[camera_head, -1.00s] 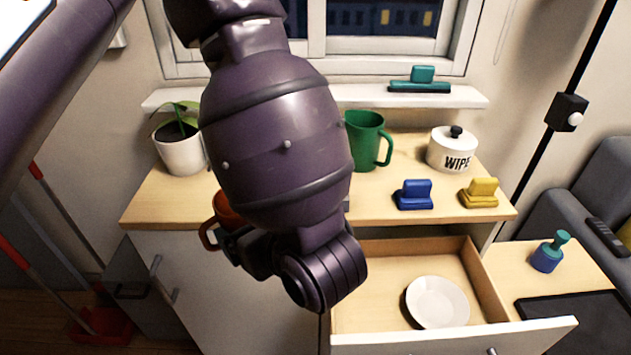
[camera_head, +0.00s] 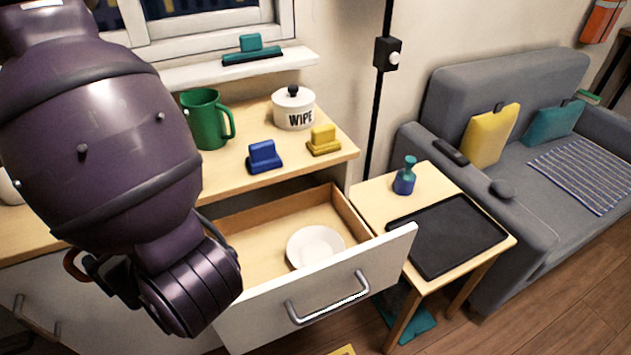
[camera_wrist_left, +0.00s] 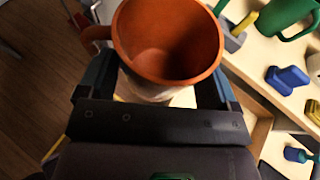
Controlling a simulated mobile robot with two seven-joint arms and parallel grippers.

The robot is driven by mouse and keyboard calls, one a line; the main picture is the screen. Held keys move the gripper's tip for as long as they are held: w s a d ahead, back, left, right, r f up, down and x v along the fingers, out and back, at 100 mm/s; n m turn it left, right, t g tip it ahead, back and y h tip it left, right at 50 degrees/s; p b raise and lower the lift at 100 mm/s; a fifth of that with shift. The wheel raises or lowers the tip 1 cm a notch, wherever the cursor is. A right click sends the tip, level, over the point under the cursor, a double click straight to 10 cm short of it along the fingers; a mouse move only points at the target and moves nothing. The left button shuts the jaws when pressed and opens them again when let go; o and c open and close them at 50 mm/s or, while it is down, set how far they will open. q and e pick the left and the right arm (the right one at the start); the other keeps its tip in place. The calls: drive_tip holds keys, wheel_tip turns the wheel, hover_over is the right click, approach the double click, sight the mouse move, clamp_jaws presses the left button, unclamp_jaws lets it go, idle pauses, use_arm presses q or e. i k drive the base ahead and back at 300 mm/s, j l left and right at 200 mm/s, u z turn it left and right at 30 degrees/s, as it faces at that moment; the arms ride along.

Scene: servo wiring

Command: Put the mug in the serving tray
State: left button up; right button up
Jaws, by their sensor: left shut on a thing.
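An orange-brown mug (camera_wrist_left: 170,42) fills the middle of the left wrist view, seen from above, its inside looking empty. My left gripper (camera_wrist_left: 155,80) is shut on it, with a dark finger at either side. In the head view only part of the mug (camera_head: 75,265) shows beside my left gripper (camera_head: 108,272), and my arm hides the rest. The serving tray (camera_head: 447,237) is black, flat and empty. It lies on a small wooden side table at the right, well apart from the mug. My right gripper is not in view.
An open drawer (camera_head: 345,285) with a white plate (camera_head: 315,246) lies between my left arm and the side table (camera_head: 374,202). A blue-green bottle (camera_head: 404,176) stands behind the tray. A green mug (camera_head: 205,120) and a WIPE jar (camera_head: 293,108) stand on the counter.

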sight(424, 254)
drive_tip(key=k+l+z, duration=0.2)
drive_tip(key=l, duration=0.85)
drive_tip(key=l+z, duration=0.25)
drive_tip(key=l, duration=0.75)
